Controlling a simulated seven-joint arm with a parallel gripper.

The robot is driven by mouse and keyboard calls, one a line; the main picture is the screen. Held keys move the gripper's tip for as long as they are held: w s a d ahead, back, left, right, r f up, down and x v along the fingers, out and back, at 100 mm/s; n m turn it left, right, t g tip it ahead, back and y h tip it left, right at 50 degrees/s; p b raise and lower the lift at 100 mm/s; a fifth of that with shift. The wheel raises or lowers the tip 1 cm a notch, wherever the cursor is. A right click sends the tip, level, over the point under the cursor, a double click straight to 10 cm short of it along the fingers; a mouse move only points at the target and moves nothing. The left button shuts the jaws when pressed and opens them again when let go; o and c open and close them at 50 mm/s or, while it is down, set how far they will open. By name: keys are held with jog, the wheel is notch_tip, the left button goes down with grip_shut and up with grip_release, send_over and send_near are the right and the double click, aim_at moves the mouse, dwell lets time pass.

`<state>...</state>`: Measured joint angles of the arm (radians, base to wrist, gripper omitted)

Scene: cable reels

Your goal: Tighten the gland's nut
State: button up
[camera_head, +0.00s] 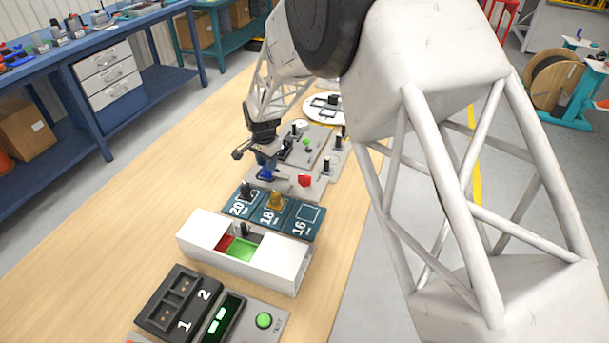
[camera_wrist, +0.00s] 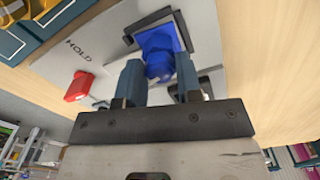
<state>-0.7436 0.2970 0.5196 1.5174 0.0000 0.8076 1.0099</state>
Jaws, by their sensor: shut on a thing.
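The blue gland (camera_wrist: 158,40) stands in a dark square holder on a grey plate (camera_wrist: 105,45) marked HOLD. In the head view the gland (camera_head: 266,173) shows small, just below my gripper (camera_head: 264,152). In the wrist view my gripper (camera_wrist: 159,72) has its two blue-grey fingers on either side of the gland's round blue nut (camera_wrist: 159,68) and is shut on it. The nut's far side and any cable in it are hidden. A red knob (camera_wrist: 79,87) sits on the same plate and also shows in the head view (camera_head: 305,181).
Dark tiles marked 20, 18 and 16 (camera_head: 305,218) lie nearer the camera; 20 holds a dark gland (camera_head: 247,193), 18 a yellow one (camera_head: 275,201), 16 is empty. A white box (camera_head: 290,262), a black block (camera_head: 172,290) and a green button (camera_head: 264,320) follow. The table's left side is clear.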

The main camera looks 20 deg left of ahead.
jog(key=shift+m, duration=2.2)
jog(key=o, duration=0.8)
jog(key=shift+c, duration=0.2)
jog(key=shift+r, duration=3.55)
